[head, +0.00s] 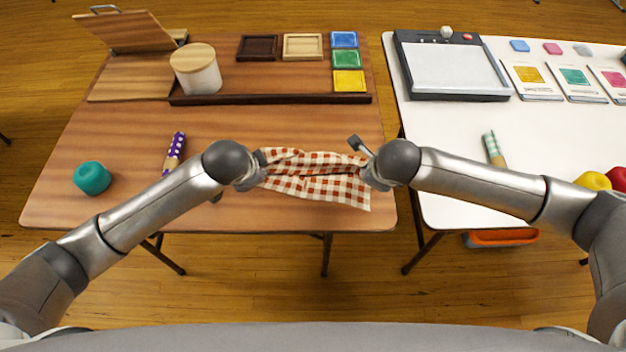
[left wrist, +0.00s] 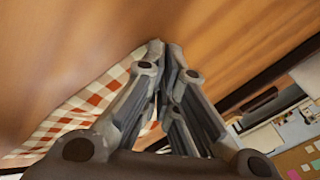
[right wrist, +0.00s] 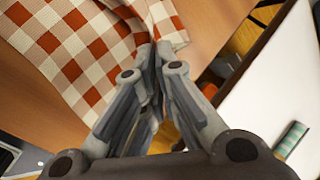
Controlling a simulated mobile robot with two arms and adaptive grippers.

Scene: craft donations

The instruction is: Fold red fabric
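The red and white checked fabric (head: 318,180) lies near the front right of the wooden table, bunched and stretched between my two grippers. My left gripper (head: 258,172) is at its left end. In the left wrist view its fingers (left wrist: 166,48) are closed together at the edge of the fabric (left wrist: 90,108). My right gripper (head: 368,172) is at the right end. In the right wrist view its fingers (right wrist: 155,52) are closed together on the fabric (right wrist: 85,45). The fabric's lower right corner hangs toward the table's front edge.
A white table (head: 450,130) stands to the right across a gap.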

